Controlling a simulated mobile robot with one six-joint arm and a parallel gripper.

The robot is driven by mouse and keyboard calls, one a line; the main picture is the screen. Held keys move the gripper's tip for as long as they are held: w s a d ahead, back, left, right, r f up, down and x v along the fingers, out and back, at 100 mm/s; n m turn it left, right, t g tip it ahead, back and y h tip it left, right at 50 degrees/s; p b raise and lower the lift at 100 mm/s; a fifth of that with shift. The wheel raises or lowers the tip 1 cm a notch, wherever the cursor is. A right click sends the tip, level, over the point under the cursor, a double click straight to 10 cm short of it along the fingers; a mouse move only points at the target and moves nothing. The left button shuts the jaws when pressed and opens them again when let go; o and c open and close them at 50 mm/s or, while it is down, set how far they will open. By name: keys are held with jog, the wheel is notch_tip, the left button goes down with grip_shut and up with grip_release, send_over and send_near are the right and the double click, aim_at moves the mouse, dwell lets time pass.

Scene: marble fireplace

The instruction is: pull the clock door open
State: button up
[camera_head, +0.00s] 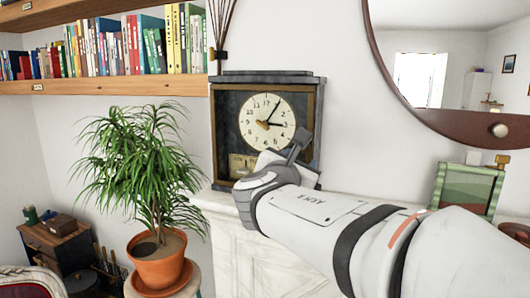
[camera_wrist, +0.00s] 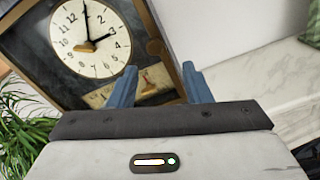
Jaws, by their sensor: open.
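The clock (camera_head: 268,76) is a dark box with a white round dial, standing on the marble mantel. Its framed front door (camera_head: 228,130) looks closed and also shows in the wrist view (camera_wrist: 146,30). A small brown knob or catch (camera_wrist: 155,47) sits on the door frame's right side. My gripper (camera_head: 297,146) is in front of the clock's lower right part. In the wrist view my gripper (camera_wrist: 159,70) has its two blue-grey fingers apart with nothing held, the knob just beyond the gap between them. The arm hides the clock's lower right corner in the head view.
A potted plant (camera_head: 160,255) stands left of the mantel (camera_head: 225,212). Bookshelves (camera_head: 150,86) are at upper left. A round mirror (camera_head: 455,60) hangs at right, above a green picture frame (camera_head: 467,190) on the mantel. The wall between clock and mirror is bare.

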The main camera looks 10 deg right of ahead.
jog(key=p+x, duration=0.1)
jog(key=x, duration=0.7)
jog(key=shift+w+a+r+n+p, duration=0.2)
jog(key=shift+a+r+n+p, duration=0.1)
jog(key=shift+p, duration=0.1)
jog(key=shift+f, duration=0.1)
jog(key=shift+c, duration=0.4)
grip_shut()
